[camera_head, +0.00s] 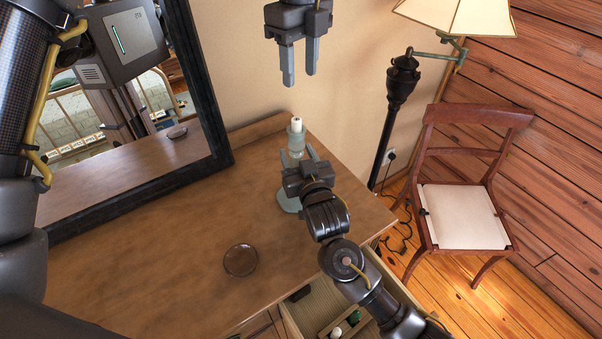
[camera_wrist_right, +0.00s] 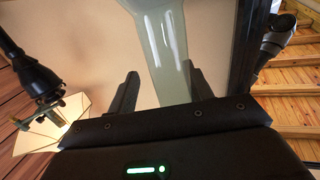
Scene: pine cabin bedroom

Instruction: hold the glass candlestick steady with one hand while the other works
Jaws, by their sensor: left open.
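The glass candlestick (camera_head: 288,198), pale green and holding a short white candle (camera_head: 296,122), stands upright on the wooden dresser top (camera_head: 180,255). My right gripper (camera_head: 299,153) is at its stem, which is partly hidden by it. In the right wrist view the pale glass stem (camera_wrist_right: 172,60) shows between the two spread fingers of that gripper (camera_wrist_right: 162,82), with a gap on the left side. My left gripper (camera_head: 300,78) hangs above the candle, fingers pointing down, open and empty.
A dark-framed mirror (camera_head: 205,90) stands at the back left. A small round dish (camera_head: 240,260) lies on the dresser. An open drawer (camera_head: 318,306) with small items juts out below my right arm. A floor lamp (camera_head: 403,80) and a chair (camera_head: 462,215) stand right.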

